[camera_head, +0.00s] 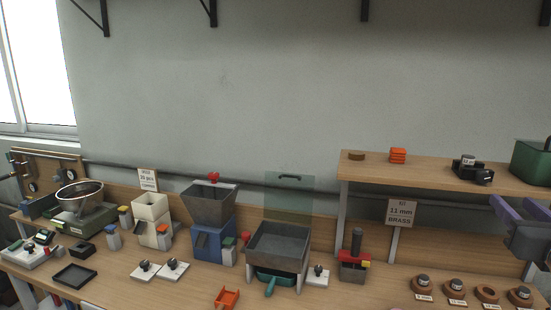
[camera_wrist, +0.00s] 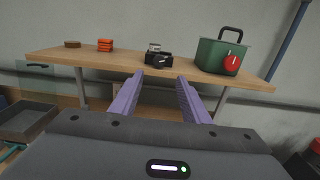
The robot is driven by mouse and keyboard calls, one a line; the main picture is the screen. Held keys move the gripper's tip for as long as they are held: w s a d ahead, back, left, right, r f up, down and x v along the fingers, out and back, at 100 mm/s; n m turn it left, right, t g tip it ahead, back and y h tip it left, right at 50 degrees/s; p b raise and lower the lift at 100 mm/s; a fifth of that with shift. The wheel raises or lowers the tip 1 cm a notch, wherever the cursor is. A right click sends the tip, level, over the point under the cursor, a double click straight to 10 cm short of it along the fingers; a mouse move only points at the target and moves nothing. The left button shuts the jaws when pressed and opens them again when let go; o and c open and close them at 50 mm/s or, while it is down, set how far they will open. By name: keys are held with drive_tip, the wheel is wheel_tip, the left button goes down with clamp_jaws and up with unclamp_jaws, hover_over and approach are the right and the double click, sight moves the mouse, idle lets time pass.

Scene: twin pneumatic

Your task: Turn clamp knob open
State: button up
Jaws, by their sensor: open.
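A small black device (camera_head: 470,168) with a light label and a dark round knob-like part (camera_head: 485,177) sits near the front of the raised wooden shelf. It looks like the clamp, but its details are too small to be sure. In the wrist view the same black device (camera_wrist: 159,59) stands ahead, between and beyond my fingertips. My gripper (camera_wrist: 160,76) has two purple fingers, spread apart with nothing between them. In the head view my gripper (camera_head: 514,202) shows at the right edge, below and to the right of the black device, apart from it.
A green box (camera_wrist: 218,57) with a black handle and red disc stands right of the device. Orange stacked pieces (camera_head: 397,155) and a brown disc (camera_head: 356,155) lie left on the shelf (camera_head: 430,174). Below, the bench holds hoppers, a grey tray (camera_head: 280,243) and round brown holders.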

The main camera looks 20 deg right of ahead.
sight(484, 178)
drive_tip(key=shift+w, duration=0.15)
drive_tip(key=x, duration=1.3)
drive_tip(key=shift+w+d, duration=0.15)
drive_tip(key=shift+w, duration=0.1)
drive_tip(key=shift+c, duration=0.4)
drive_tip(key=c, duration=0.9)
